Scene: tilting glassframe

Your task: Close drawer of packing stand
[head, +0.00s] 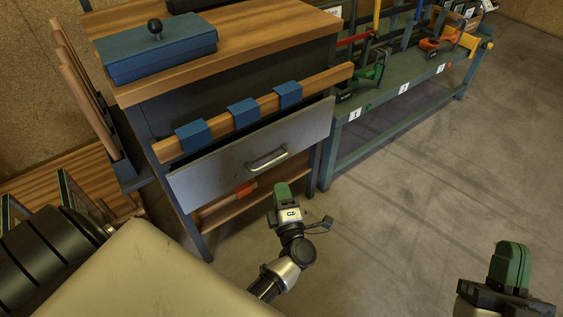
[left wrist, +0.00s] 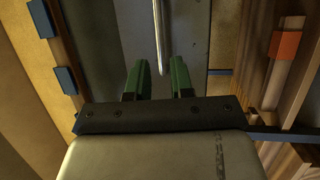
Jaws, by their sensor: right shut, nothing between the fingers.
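The packing stand (head: 290,38) has a wooden top and dark sides. Its grey drawer front (head: 215,178) stands out from the body, with a dark gap showing behind its upper edge. A silver bar handle (head: 267,159) is on the drawer front; it also shows in the left wrist view (left wrist: 161,40). My left gripper (head: 282,192) is in front of and below the handle. In the left wrist view its green fingers (left wrist: 160,78) are apart and empty, with the handle ahead of the gap. My right gripper (head: 511,262) is shut and empty at the lower right, away from the stand.
A wooden rail (head: 332,77) with blue blocks (head: 243,112) runs above the drawer. A blue lidded box (head: 160,55) sits on top. An orange object (head: 245,188) lies on the lower shelf. A green bench (head: 420,92) with tools stands to the right. The floor at right is clear.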

